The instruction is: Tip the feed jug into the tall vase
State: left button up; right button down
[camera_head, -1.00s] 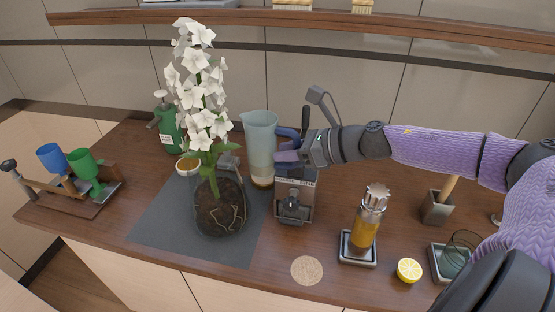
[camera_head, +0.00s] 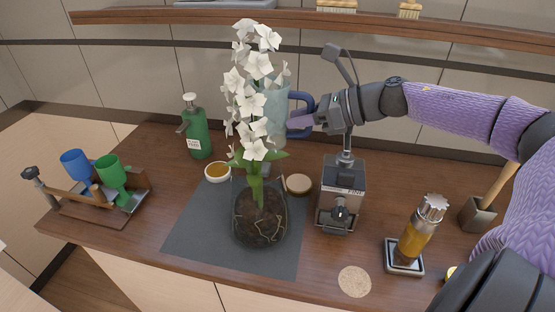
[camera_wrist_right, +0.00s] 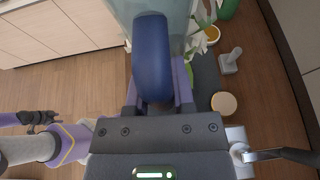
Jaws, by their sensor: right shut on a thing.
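The feed jug (camera_head: 277,112) is pale blue and see-through, with a dark blue handle (camera_head: 301,113). It is in the air, about upright, partly hidden behind the white flowers. My right gripper (camera_head: 312,119) is shut on its handle, which also shows between the fingers in the right wrist view (camera_wrist_right: 151,60). The tall vase (camera_head: 262,229) is clear glass with dark soil, pale roots and a tall white-flowered plant. It stands on a grey mat (camera_head: 197,233), in front of the jug. My left gripper (camera_wrist_right: 38,117) seems to show small at the left of the wrist view; its jaws are unclear.
A small amber bowl (camera_head: 217,171), a green bottle (camera_head: 197,130) and a rack with cups (camera_head: 98,195) are at left. An amber grinder (camera_head: 417,232) stands at right.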

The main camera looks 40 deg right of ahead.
aim_at(307, 132)
dwell(0.9)
jog(key=shift+s+d+f+b, duration=0.1)
jog(key=shift+f+b, duration=0.7)
jog(key=shift+f, duration=0.5)
jog(key=shift+s+f+b, duration=0.1)
jog(key=shift+f+b, duration=0.65)
jog(key=shift+f, duration=0.5)
jog(key=shift+r, duration=0.1)
jog(key=shift+s+d+r+g, duration=0.1)
jog(key=shift+r+g, duration=0.3)
jog(key=shift+g, duration=0.1)
jog(key=shift+s+d+r+g+h, duration=0.25)
jog(key=shift+r+g+h, duration=0.2)
jog(key=shift+g+h, duration=0.15)
